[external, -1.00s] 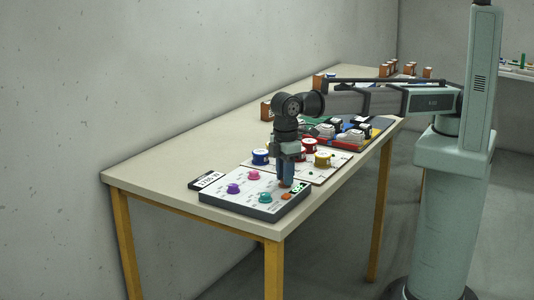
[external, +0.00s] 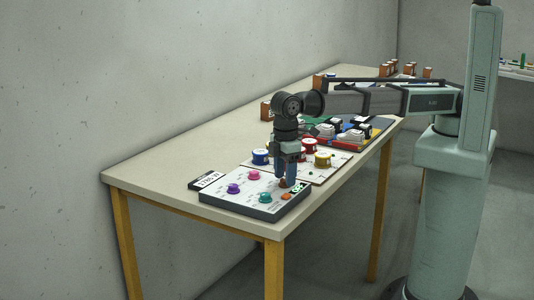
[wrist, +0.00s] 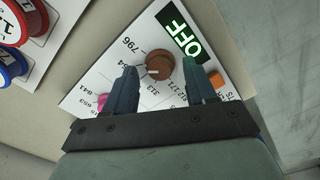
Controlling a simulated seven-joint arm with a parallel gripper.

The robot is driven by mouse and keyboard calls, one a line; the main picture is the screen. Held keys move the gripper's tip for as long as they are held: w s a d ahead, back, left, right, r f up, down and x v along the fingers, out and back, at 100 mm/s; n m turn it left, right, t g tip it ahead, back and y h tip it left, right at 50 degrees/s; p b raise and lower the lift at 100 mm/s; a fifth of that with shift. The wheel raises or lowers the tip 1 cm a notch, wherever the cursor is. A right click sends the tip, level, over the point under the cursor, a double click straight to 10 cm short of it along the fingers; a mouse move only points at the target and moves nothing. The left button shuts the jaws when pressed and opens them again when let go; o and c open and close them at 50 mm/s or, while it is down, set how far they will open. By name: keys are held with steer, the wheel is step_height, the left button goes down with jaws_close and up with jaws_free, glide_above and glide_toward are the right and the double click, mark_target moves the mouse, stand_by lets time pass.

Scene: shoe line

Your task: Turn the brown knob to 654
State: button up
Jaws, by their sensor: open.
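The brown knob (wrist: 159,65) sits on the white-topped control panel (wrist: 95,70). Its white pointer mark is on the side nearer the printed 313. Labels 796, 313 and 841 are readable around; I cannot make out 654. My gripper (wrist: 162,78) is open, one finger at each side of the knob, with a visible gap on both sides. In the external view, my gripper (external: 286,182) points down at the panel's far right part, and the knob (external: 283,184) shows between the fingers. A small display (wrist: 180,32) beside the knob reads OFF.
The panel also carries a pink knob (external: 254,175), a purple knob (external: 233,188), a teal knob (external: 265,197) and an orange button (external: 287,196). Behind it is a board with blue (external: 260,157), red and yellow round parts. The table's left part is clear.

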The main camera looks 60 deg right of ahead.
step_height(320, 180, up, 14)
steer(key=shift+f, duration=0.15)
stand_by(0.4)
stand_by(0.4)
